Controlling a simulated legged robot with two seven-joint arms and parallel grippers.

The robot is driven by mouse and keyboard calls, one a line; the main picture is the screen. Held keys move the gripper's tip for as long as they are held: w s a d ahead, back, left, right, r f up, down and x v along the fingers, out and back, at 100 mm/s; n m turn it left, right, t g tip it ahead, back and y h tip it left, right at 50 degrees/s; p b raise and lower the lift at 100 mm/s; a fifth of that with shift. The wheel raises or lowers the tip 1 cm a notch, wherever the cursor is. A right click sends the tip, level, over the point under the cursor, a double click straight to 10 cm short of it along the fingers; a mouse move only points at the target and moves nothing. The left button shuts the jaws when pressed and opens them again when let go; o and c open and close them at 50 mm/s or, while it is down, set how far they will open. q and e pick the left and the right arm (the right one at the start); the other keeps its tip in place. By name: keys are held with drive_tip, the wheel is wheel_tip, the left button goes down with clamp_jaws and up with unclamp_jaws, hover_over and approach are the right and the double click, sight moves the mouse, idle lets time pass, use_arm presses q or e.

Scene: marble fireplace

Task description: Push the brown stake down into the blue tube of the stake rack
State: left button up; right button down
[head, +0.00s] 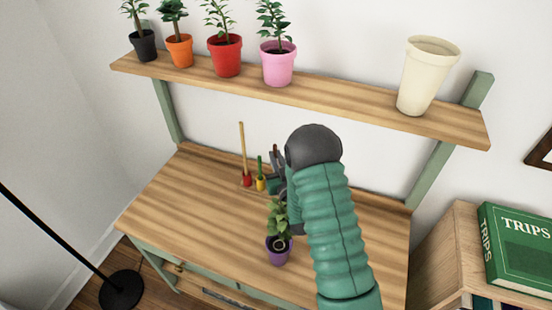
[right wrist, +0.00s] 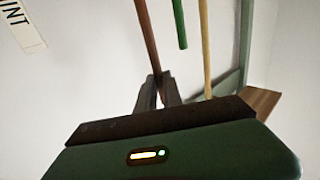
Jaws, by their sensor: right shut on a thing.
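My right gripper (head: 276,160) is shut on the brown stake (right wrist: 147,35), at the back of the wooden bench. In the right wrist view the fingers (right wrist: 158,88) close around this stake, and it runs up out of the picture. In the head view only a short dark top of it shows above the fingers. The stake rack (head: 250,188) stands just left of the gripper. Its red tube (head: 247,180) has a tall tan stake (head: 242,147), and its yellow tube (head: 261,184) a shorter green stake (head: 259,165). The blue tube and the brown stake's lower end are hidden. My left gripper is out of view.
A purple pot (head: 278,252) with a plant stands in front of the rack, close to my right arm. Above, a shelf (head: 340,97) bears several potted plants and a cream pot (head: 427,75). The bench's left part is clear.

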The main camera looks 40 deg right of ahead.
drive_tip(key=shift+f, duration=0.1)
drive_tip(key=c, duration=1.4)
unclamp_jaws()
drive_tip(key=shift+s, duration=0.1)
drive_tip(key=b+v, duration=0.1)
drive_tip(key=v, duration=0.6)
drive_tip(key=shift+s+f, duration=0.1)
drive_tip(key=shift+s, duration=0.05)
